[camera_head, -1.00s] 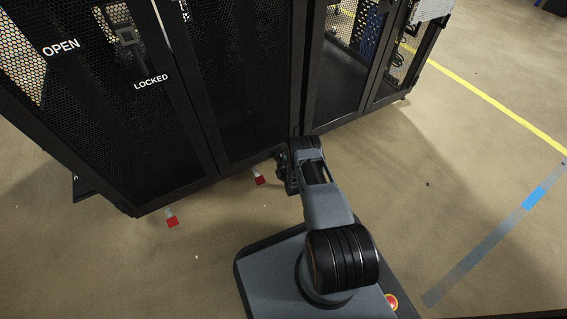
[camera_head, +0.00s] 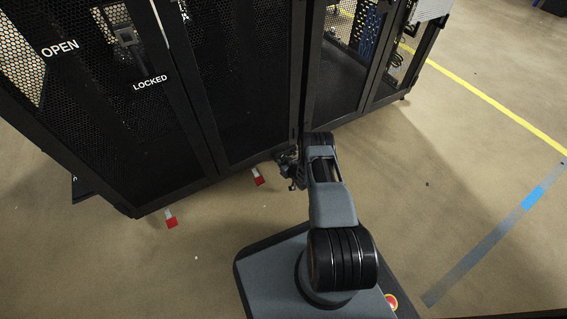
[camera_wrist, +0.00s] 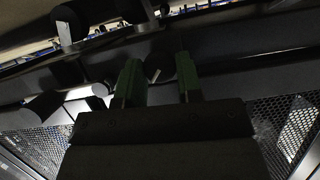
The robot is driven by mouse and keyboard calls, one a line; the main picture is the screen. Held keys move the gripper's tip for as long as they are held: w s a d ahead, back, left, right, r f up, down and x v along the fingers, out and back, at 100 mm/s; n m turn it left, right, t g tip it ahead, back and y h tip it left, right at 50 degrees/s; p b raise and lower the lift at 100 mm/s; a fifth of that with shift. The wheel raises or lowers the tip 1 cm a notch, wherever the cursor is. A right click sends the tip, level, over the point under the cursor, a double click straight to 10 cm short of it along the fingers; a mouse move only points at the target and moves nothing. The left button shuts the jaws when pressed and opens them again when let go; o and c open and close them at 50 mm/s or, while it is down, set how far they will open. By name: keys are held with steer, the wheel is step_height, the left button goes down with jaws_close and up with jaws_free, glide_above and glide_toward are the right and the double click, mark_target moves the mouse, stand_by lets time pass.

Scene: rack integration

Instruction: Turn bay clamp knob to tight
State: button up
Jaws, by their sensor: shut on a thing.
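In the wrist view, a dark round bay clamp knob (camera_wrist: 160,66) with a short pale mark on its face sits between the green fingertips of my gripper (camera_wrist: 159,80). The fingers are shut on it, one at each side. The pale mark is slanted. No label for tight is readable. In the head view, my gripper (camera_head: 289,168) is low beside the front foot of the black rack (camera_head: 300,75); the knob is hidden or too small there.
Red tags (camera_head: 171,221) (camera_head: 258,180) stick out at the rack's bottom edge. The rack door has a square latch (camera_head: 127,37) and OPEN and LOCKED labels. Another dark cylinder on a pale bracket (camera_wrist: 64,32) shows in the wrist view. The floor right of the rack is clear.

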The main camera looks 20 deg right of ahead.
steer(key=m+y, duration=0.2)
steer(key=m, duration=0.1)
steer(key=shift+d+f, duration=0.1)
steer(key=shift+d, duration=0.1)
steer(key=m+y, duration=0.2)
steer(key=m, duration=0.1)
steer(key=shift+d+t, duration=0.1)
steer(key=shift+t, duration=0.2)
steer(key=m+y, duration=0.1)
steer(key=m, duration=0.1)
steer(key=m+y, duration=0.1)
steer(key=shift+f+m+t, duration=0.2)
steer(key=shift+m+t, duration=0.2)
steer(key=shift+m+t+y, duration=0.5)
steer(key=shift+m+t, duration=0.2)
steer(key=shift+m, duration=1.1)
steer(key=o, duration=0.9)
steer(key=shift+o, duration=0.2)
steer(key=shift+d, duration=0.1)
steer(key=p+v, duration=0.2)
steer(key=v, duration=1.1)
steer(key=shift+s+d, duration=0.15)
steer(key=shift+s, duration=0.2)
